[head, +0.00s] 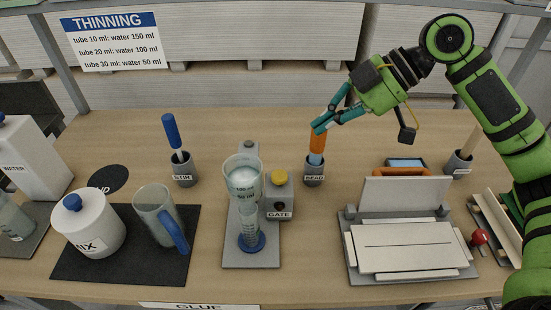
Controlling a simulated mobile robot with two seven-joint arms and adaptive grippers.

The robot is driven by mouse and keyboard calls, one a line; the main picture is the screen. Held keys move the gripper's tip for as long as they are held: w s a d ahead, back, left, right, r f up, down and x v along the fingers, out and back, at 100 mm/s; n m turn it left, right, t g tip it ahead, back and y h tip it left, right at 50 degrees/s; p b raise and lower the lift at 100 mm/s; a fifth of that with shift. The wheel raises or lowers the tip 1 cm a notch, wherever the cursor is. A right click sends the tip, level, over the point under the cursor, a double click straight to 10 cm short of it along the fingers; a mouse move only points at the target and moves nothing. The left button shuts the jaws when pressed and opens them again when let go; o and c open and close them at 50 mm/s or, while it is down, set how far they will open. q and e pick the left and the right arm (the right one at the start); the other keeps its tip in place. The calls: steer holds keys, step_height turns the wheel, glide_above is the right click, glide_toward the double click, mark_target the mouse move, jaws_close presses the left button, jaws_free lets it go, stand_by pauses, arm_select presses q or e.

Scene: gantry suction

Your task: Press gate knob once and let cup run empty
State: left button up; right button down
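My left gripper is out of view.
A jug with a blue handle (153,212) and a white MIX pot (88,225) stand on a dark mat at left. A blue-handled tool is in the STIR holder (183,170). A grey plate fixture (408,250) stands at right. The table behind the cup is mostly clear.

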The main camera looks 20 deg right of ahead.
steer(key=p, duration=0.2)
glide_above(285, 177)
steer(key=d, duration=0.2)
step_height(285, 177, down, 4)
steer(key=f, duration=0.1)
steer(key=a+f, duration=0.1)
steer(key=f, duration=0.1)
steer(key=a+f, duration=0.1)
steer(key=f, duration=0.1)
steer(key=shift+f+p, duration=0.15)
steer(key=shift+p, duration=0.15)
steer(key=shift+f, duration=0.45)
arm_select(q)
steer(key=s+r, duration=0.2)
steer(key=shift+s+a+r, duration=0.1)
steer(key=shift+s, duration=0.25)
arm_select(e)
steer(key=shift+f, duration=0.1)
